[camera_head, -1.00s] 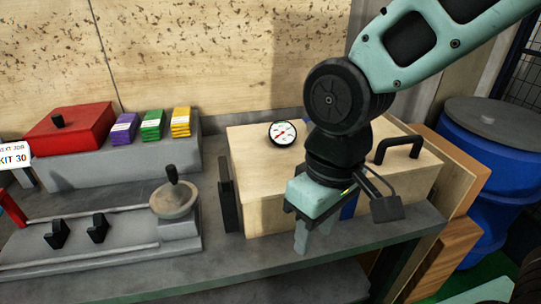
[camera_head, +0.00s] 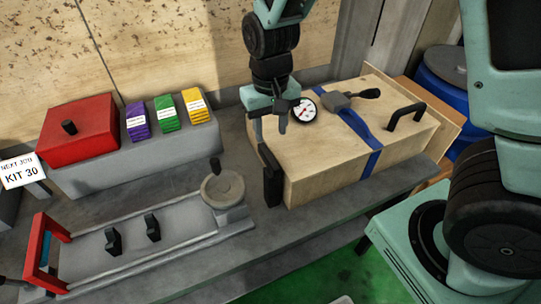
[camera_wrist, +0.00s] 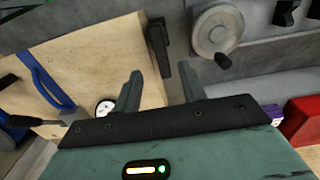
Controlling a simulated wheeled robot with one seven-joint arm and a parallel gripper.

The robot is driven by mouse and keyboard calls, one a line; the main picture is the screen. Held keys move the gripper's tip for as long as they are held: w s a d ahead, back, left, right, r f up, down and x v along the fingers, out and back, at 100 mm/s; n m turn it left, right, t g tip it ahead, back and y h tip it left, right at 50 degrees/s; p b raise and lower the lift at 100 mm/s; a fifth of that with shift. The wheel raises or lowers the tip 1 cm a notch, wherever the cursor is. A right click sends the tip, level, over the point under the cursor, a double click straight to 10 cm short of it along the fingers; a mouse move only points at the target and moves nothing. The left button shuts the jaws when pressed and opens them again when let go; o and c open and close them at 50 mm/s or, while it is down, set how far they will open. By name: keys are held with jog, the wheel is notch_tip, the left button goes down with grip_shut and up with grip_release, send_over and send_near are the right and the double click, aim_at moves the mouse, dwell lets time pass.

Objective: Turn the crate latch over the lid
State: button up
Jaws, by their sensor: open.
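The wooden crate (camera_head: 330,165) stands on the grey bench with its lid on. A black latch (camera_head: 271,178) stands at the crate's left end; it also shows in the wrist view (camera_wrist: 158,45). A blue strap (camera_head: 358,128) crosses the lid, with a grey buckle and black lever (camera_head: 345,99) on top. A round white gauge (camera_head: 303,109) lies on the crate top. My gripper (camera_head: 270,122) is open and empty above the crate's left end, near the gauge. In the wrist view its fingers (camera_wrist: 160,90) are apart, pointing toward the latch side, without visible contact.
A black carry handle (camera_head: 405,115) rises from the crate's right side. A handwheel (camera_head: 223,188) stands on the grinder fixture left of the latch. A red box (camera_head: 80,133) and several coloured packs (camera_head: 166,112) sit on a grey block behind. A blue barrel (camera_head: 445,85) is at right.

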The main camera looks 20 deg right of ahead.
aim_at(271, 158)
notch_tip(271, 158, down, 10)
jog(key=shift+f+p, duration=0.25)
jog(key=shift+p, duration=0.2)
grip_shut()
